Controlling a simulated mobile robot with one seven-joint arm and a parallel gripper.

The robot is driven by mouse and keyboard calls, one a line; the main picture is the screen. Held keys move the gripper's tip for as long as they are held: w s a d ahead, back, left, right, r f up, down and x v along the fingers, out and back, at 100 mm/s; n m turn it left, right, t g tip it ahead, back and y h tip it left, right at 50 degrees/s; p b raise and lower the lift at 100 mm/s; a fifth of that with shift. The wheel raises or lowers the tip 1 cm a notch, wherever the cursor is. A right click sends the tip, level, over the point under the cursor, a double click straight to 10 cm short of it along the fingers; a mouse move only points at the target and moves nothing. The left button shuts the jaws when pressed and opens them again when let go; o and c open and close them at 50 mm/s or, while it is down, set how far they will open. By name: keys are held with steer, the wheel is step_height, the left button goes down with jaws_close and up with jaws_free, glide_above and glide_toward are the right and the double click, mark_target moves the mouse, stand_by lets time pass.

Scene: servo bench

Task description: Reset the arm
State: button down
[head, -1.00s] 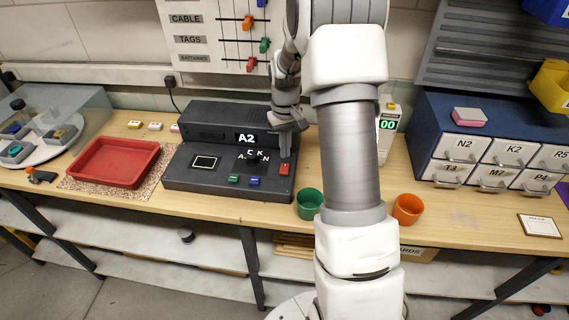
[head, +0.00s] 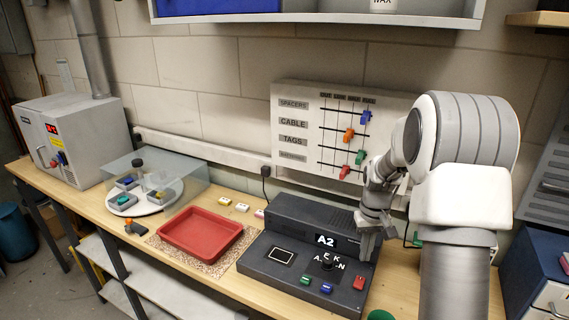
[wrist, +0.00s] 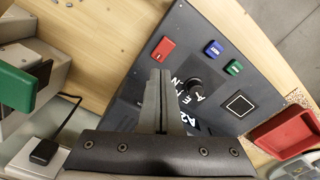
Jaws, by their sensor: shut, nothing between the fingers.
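My gripper (head: 368,250) is shut and empty above the right part of the dark console. In the wrist view my gripper (wrist: 165,82) points over the panel, between the red button and the black knob. The console (head: 262,262) shows "A2" on its display (head: 325,240). It has a black knob (head: 327,262), a green button (head: 306,280), a blue button (head: 327,288) and a red button (head: 359,283). The wrist view also shows the red button (wrist: 163,48) and the knob (wrist: 194,86). My arm partly hides the console's back right.
A red tray (head: 202,232) lies on a speckled mat left of the console. A clear-covered turntable (head: 145,197) and a grey oven-like box (head: 75,140) stand further left. A slider board (head: 300,150) hangs behind. A green cup (head: 381,315) is at the bottom edge.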

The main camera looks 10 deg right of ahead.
steer(key=s+a+r+t, duration=0.2)
steer(key=s+a+r, duration=0.4)
steer(key=s+r, duration=0.3)
steer(key=s+a+r+t, duration=0.2)
steer(key=s+a+r, duration=0.35)
steer(key=r, duration=0.45)
steer(key=s+a+t, duration=0.1)
steer(key=s+a, duration=0.1)
steer(key=s, duration=0.8)
steer(key=shift+s+a+r+n+t, duration=0.2)
steer(key=shift+a+r+n+t, duration=0.1)
steer(key=shift+r+n, duration=0.15)
